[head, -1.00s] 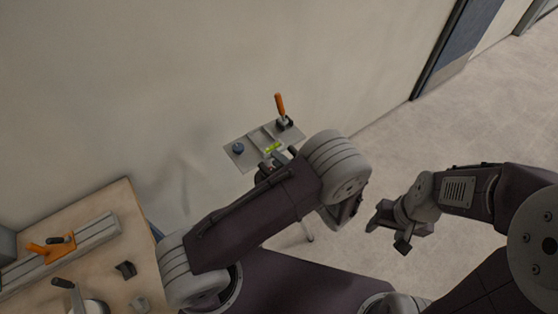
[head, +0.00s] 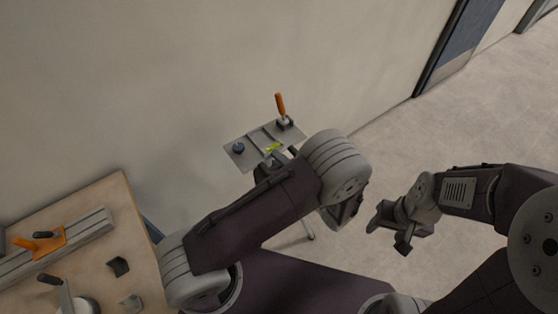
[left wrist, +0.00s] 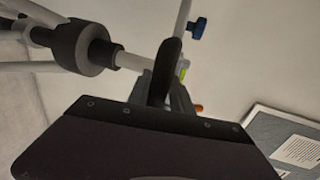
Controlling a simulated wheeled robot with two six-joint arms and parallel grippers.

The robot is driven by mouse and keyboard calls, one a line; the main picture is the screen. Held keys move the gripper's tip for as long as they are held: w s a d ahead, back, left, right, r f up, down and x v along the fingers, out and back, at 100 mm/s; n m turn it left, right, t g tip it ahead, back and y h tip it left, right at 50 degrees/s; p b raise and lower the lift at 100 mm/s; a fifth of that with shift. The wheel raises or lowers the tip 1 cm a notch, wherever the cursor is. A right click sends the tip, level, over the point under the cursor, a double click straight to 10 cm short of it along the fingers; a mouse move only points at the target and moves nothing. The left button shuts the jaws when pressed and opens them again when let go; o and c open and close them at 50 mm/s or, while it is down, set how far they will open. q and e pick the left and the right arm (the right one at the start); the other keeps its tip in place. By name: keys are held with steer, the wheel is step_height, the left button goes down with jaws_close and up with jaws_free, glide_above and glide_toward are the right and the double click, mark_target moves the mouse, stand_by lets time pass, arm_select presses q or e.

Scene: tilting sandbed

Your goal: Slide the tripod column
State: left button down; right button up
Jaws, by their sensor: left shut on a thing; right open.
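The tripod's grey top plate (head: 240,155) shows in the head view beyond my left arm. In the left wrist view the pale column (left wrist: 133,62) runs from a black collar (left wrist: 78,48) to my left gripper (left wrist: 164,75). That gripper is shut on the column, close to the plate, which is seen edge-on. My left arm hides this grip in the head view. My right gripper (head: 388,236) is open and empty, apart from the tripod.
A wooden bench (head: 125,215) at the lower left carries a grey rail (head: 85,232) with an orange piece (head: 47,241) and small dark and grey parts. A wall stands behind the tripod. Open floor (head: 450,130) lies to the right, with a blue door further back.

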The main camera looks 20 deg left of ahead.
arm_select(q)
step_height(320, 180, down, 6)
steer(key=b, duration=0.4)
steer(key=shift+f, duration=0.1)
steer(key=shift+r, duration=0.25)
arm_select(e)
step_height(320, 180, down, 6)
steer(key=shift+r, duration=0.15)
arm_select(q)
steer(key=c, duration=1.5)
jaws_free()
steer(key=shift+o, duration=1)
steer(key=shift+w+d, duration=0.1)
arm_select(e)
steer(key=shift+w, duration=0.1)
